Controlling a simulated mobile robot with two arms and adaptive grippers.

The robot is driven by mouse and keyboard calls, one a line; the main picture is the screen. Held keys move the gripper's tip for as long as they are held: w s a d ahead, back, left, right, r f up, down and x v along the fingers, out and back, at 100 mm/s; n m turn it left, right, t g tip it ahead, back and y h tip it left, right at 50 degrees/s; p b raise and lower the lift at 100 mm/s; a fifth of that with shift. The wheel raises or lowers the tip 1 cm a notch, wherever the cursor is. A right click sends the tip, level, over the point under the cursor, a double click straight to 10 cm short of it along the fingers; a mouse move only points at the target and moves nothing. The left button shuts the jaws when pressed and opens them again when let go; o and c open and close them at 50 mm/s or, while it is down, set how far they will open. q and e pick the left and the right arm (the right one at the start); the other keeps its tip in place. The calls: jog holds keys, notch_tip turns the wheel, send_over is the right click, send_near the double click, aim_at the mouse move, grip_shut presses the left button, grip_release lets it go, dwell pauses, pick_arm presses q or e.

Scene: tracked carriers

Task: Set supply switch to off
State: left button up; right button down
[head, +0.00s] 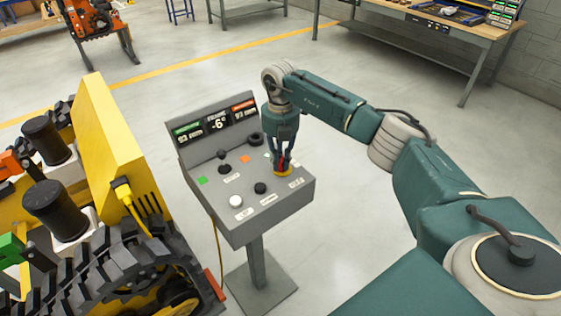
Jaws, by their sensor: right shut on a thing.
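A grey control console (258,208) stands on a post in the middle of the head view. A red knob with a yellow base (284,172), which appears to be the supply switch, is at the right rear of its sloping panel. My right gripper (283,162) points down at the panel and is shut on this red switch. The fingers hide part of the switch, and I cannot read its setting. My left gripper is not in view.
The panel also carries a white button (236,201), a black knob (260,188), a black joystick (223,157) and a display (217,124). A yellow tracked carrier (115,135) stands close on the left. Workbenches (430,45) are at the back; open floor lies between.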

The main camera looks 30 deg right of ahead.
aim_at(282, 160)
jog(key=n+b, duration=0.1)
jog(key=n, duration=0.5)
jog(key=shift+s, duration=0.1)
jog(key=n+b, duration=0.1)
jog(key=n, duration=0.4)
jog(key=shift+s+d, duration=0.1)
jog(key=shift+r+n, duration=0.1)
jog(key=shift+n, duration=0.3)
jog(key=c, duration=1.7)
grip_release()
jog(key=shift+o, duration=0.2)
jog(key=shift+r, duration=0.15)
notch_tip(282, 160, up, 12)
